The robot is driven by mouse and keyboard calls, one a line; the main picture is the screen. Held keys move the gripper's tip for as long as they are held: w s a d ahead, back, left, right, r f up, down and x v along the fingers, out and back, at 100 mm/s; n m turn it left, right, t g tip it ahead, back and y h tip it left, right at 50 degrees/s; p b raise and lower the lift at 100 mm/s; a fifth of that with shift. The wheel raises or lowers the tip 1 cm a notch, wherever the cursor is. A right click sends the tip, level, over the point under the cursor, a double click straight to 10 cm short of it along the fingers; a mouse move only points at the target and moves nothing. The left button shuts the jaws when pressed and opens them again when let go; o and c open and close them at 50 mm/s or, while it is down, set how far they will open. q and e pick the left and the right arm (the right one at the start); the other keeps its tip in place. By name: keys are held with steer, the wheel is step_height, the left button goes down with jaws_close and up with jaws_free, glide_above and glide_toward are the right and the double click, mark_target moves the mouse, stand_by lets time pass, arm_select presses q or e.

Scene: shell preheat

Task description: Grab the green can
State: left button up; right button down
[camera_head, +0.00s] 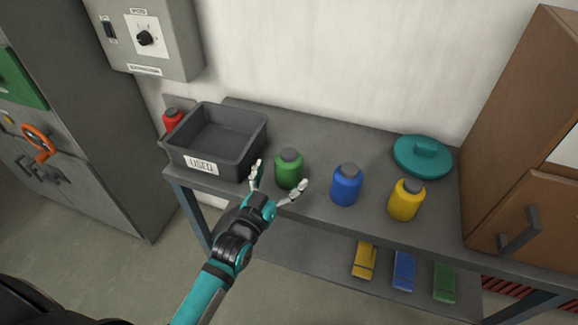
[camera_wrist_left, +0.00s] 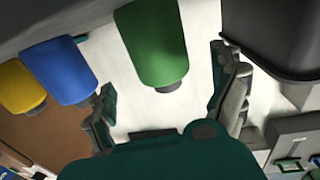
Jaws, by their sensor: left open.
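The green can (camera_head: 288,170) with a dark grey cap stands upright on the grey table, just right of the dark bin. My left gripper (camera_head: 281,181) is open, with one finger on the left of the can and the other at its front right. The can does not look gripped. In the left wrist view the green can (camera_wrist_left: 154,42) lies ahead, between the two spread fingers of the left gripper (camera_wrist_left: 168,100). My right gripper is not in view.
A blue can (camera_head: 346,186) and a yellow can (camera_head: 406,201) stand to the right. A teal lid (camera_head: 423,157) lies at the back right. Coloured blocks (camera_head: 404,270) lie on the lower shelf.

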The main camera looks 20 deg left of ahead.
mark_target(288, 162)
arm_select(q)
steer(key=shift+w+d+p, duration=0.15)
steer(key=shift+w+p, duration=0.2)
steer(key=shift+w, duration=1.05)
steer(key=shift+w+d+p, duration=0.15)
steer(key=shift+w+p, duration=0.15)
steer(key=shift+w, duration=1.05)
steer(key=shift+s, duration=0.1)
steer(key=shift+c, duration=0.4)
steer(key=c, duration=1.4)
steer(key=shift+c, duration=0.5)
steer(key=shift+r, duration=0.1)
